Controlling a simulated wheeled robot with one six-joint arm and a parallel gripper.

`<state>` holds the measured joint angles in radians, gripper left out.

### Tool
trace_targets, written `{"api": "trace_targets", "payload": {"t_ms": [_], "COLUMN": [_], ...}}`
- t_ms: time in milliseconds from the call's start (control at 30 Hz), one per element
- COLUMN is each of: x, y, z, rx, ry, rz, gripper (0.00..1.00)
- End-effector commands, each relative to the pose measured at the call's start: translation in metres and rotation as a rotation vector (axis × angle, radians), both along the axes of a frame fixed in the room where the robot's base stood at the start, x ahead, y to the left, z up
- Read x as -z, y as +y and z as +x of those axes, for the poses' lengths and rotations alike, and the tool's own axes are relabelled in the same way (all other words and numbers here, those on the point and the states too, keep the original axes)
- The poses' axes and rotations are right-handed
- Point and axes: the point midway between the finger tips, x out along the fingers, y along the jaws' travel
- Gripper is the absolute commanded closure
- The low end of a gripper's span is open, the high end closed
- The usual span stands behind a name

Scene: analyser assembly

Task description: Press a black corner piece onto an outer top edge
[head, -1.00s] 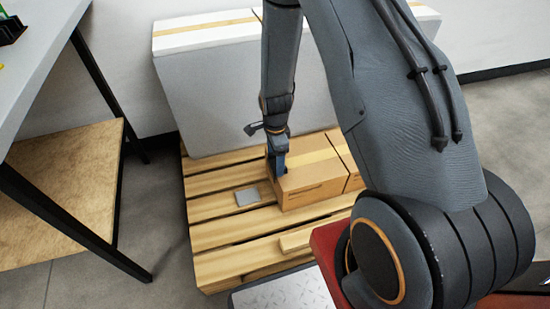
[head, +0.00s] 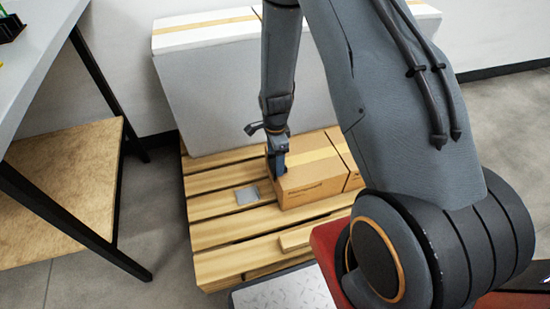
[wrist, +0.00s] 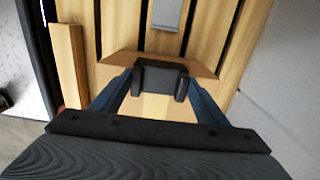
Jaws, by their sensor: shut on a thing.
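My gripper (head: 279,170) points down at the left end of the near cardboard box (head: 312,179), which rests on the wooden pallet. In the wrist view my gripper (wrist: 161,86) has its two fingers closed on a black corner piece (wrist: 161,76). The piece lies at the top edge of the cardboard box (wrist: 112,66). I cannot tell whether it is fully seated on that edge. In the head view the piece is mostly hidden by my gripper.
A small grey plate (head: 247,195) lies on the pallet (head: 215,208) left of the box. A second cardboard box (head: 347,158) adjoins on the right. A table (head: 45,60) stands at left.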

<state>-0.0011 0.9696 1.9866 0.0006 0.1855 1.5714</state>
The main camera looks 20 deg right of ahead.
Motion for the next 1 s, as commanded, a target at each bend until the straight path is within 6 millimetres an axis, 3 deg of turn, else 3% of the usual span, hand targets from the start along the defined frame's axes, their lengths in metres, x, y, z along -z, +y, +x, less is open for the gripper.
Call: {"api": "trace_targets", "payload": {"t_ms": [467,500,633,1000], "x": [0.0026,0.0025,0.0025,-0.0001], "y": [0.0,0.0,0.0,0.0], "z": [0.0001,0.0001,0.0001,0.0], "rx": [0.0,0.0,0.0,0.0], "ry": [0.0,0.0,0.0,0.0], "rz": [0.0,0.0,0.0,0.0], "gripper": [0.53,0.3,0.1,0.1]}}
